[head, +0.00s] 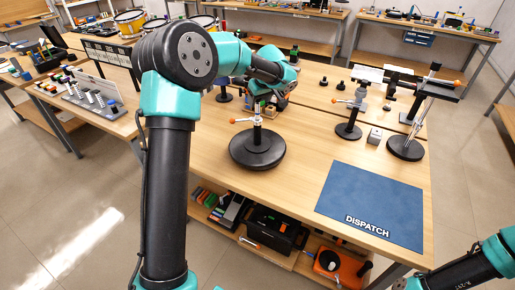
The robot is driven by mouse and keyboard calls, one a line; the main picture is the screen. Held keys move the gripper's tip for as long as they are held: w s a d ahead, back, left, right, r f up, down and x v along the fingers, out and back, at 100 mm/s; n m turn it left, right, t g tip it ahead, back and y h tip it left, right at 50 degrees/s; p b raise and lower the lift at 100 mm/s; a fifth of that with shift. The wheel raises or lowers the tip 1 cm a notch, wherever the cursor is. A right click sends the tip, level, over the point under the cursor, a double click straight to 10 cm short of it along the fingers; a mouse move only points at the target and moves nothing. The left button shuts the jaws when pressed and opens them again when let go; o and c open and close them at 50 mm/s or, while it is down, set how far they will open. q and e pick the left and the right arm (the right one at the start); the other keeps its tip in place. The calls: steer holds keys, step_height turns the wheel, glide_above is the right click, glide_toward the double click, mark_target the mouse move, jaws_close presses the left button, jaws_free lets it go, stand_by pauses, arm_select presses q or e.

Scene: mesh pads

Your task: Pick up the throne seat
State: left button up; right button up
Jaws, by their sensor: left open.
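My left arm reaches over the wooden table, and its left gripper (268,103) is at the table's far middle, open, partly hidden by its own wrist. A small tan and green object (270,112) shows just below the gripper; I cannot tell whether they touch. I cannot clearly make out which thing is the throne seat. Part of my right arm shows at the lower right corner, with its gripper out of view.
A round black stand with an orange knob (257,153) is in front of the gripper. More stands (406,148) and a small silver block (375,136) are at the right. The blue DISPATCH mat (372,205) is bare. Shelves (270,232) below hold boxes.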

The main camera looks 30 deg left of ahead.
arm_select(q)
steer(key=x, duration=0.3)
steer(key=shift+f, duration=0.15)
stand_by(0.3)
jaws_close()
stand_by(0.4)
